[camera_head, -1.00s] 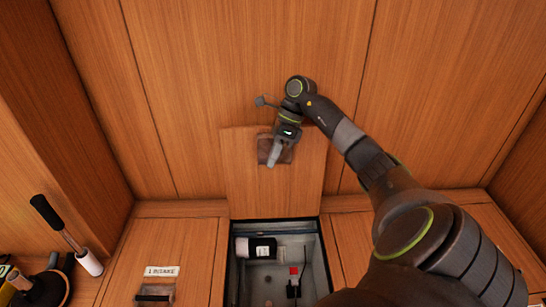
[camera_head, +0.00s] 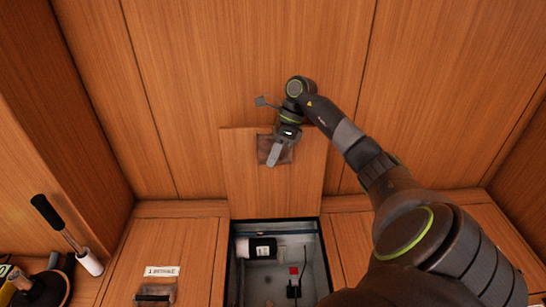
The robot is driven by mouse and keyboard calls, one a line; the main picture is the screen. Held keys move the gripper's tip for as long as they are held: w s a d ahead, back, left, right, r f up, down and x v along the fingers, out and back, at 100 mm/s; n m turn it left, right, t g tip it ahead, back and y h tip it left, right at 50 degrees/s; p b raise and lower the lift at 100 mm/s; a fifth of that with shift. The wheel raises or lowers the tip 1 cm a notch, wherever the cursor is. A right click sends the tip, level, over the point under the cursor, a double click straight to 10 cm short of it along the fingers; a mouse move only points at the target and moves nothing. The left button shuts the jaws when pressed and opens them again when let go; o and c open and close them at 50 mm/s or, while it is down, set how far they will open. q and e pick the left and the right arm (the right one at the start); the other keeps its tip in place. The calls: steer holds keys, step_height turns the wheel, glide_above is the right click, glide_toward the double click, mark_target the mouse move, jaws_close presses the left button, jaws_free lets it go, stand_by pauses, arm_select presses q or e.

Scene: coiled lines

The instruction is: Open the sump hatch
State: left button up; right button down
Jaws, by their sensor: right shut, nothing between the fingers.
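The sump hatch (camera_head: 245,190) is a wooden panel standing raised against the back wall, above an open rectangular compartment (camera_head: 262,282). A dark recessed handle plate (camera_head: 266,143) is on the hatch's face. My right gripper (camera_head: 273,162) is shut and empty in front of that plate, covering part of it. I cannot tell whether it touches the plate. My left gripper is not in view.
Inside the compartment are a white and black item (camera_head: 256,248) and a red and black item (camera_head: 293,282). A labelled panel (camera_head: 190,245) with its own handle (camera_head: 155,294) lies left. A black-handled tool (camera_head: 66,234) stands far left.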

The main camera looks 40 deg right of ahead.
steer(key=c, duration=2.1)
jaws_free()
steer(key=shift+s+a+f, duration=0.1)
steer(key=shift+f, duration=0.2)
steer(key=shift+c, duration=0.2)
steer(key=o, duration=0.4)
steer(key=shift+o, duration=0.2)
